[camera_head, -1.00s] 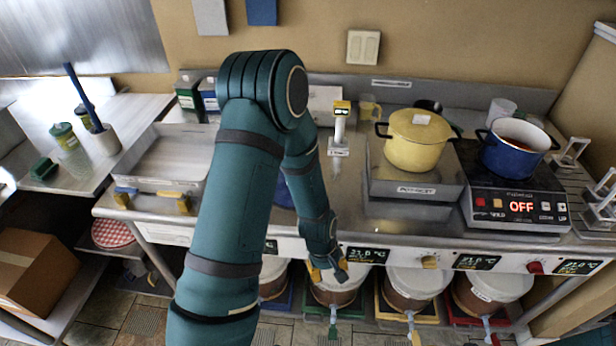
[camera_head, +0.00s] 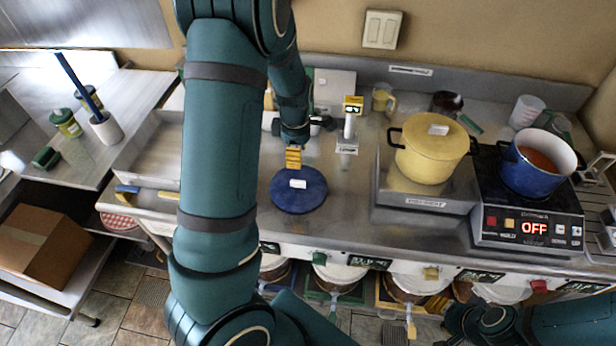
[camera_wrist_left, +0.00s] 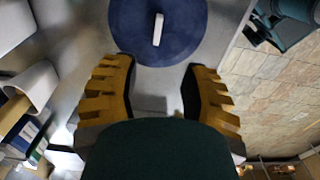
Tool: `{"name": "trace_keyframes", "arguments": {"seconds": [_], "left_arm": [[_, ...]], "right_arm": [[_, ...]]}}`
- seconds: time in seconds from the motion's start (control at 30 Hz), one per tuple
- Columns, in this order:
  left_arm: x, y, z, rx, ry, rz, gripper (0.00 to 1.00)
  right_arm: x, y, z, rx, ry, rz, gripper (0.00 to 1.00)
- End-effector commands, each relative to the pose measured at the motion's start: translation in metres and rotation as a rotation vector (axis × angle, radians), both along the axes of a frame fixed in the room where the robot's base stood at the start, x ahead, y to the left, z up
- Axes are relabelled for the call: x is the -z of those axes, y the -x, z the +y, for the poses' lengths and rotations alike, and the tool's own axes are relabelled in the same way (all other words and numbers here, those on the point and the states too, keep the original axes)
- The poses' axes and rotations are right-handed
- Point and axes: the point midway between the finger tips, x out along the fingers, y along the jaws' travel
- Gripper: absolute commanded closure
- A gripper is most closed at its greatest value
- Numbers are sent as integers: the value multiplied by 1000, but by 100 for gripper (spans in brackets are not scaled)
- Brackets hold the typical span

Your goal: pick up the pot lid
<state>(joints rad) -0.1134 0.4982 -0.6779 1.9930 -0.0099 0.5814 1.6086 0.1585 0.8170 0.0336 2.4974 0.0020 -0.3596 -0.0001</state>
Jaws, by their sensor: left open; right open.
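The blue pot lid (camera_head: 306,196) lies flat on the steel counter, with a pale bar handle on top. It also shows at the top of the left wrist view (camera_wrist_left: 184,38), its handle upright in the picture. My left gripper (camera_head: 293,158) is just behind the lid in the head view. In the left wrist view its two yellow fingers (camera_wrist_left: 160,88) are spread apart and empty, short of the lid's handle. My right gripper (camera_head: 446,304) is low at the lower right in the head view, in front of the counter and away from the lid; its fingers are small there.
A yellow lidded pot (camera_head: 428,155) stands on a scale to the right. A blue pot (camera_head: 540,165) with red contents sits on a hob reading OFF. A small display post (camera_head: 350,125) stands behind the lid. A steel tray (camera_head: 150,160) lies left. Several buckets hang below the counter edge.

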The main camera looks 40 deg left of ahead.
Motion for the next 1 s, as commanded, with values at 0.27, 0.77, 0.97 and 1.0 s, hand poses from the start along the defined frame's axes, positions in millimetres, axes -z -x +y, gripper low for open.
{"name": "trace_keyframes", "arguments": {"seconds": [0.27,0.77,0.97,1.0], "left_arm": [[49,1,0,1,1,5,55],[101,-2,1,1,1,4,55],[129,-5,2,2,1,4,55],[132,-5,2,2,1,2,55]], "right_arm": [[8,1,0,1,1,1,66],[12,0,0,0,1,0,66],[12,0,0,0,1,0,66],[12,0,1,0,2,0,66]]}}
